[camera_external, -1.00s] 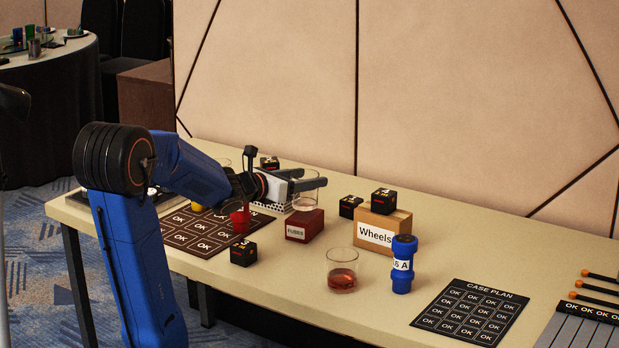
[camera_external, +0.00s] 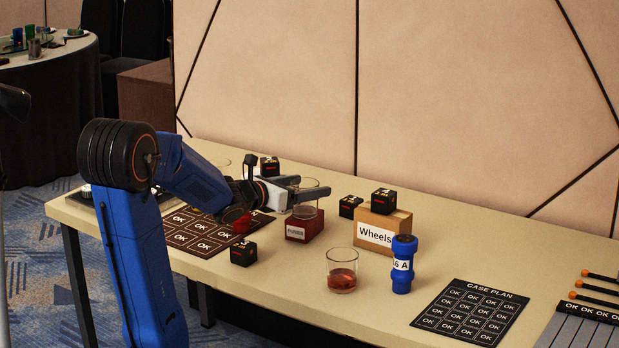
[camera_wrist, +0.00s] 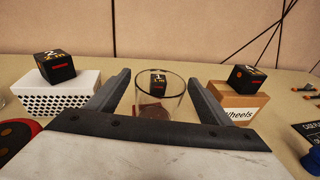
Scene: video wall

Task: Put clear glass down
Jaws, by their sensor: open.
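The empty clear glass (camera_external: 306,209) stands upright at the top of the dark red box labelled FUSES (camera_external: 297,232). My gripper (camera_external: 311,187) is open, with one finger on each side of the glass. I cannot tell whether the glass base touches the box top.
A glass with amber drink (camera_external: 342,272), a blue cylinder (camera_external: 402,264) and the Wheels box (camera_external: 385,228) with a black cube on top stand to the right. Another black cube (camera_external: 244,253) lies left. A white perforated box (camera_wrist: 60,94) is near the left finger.

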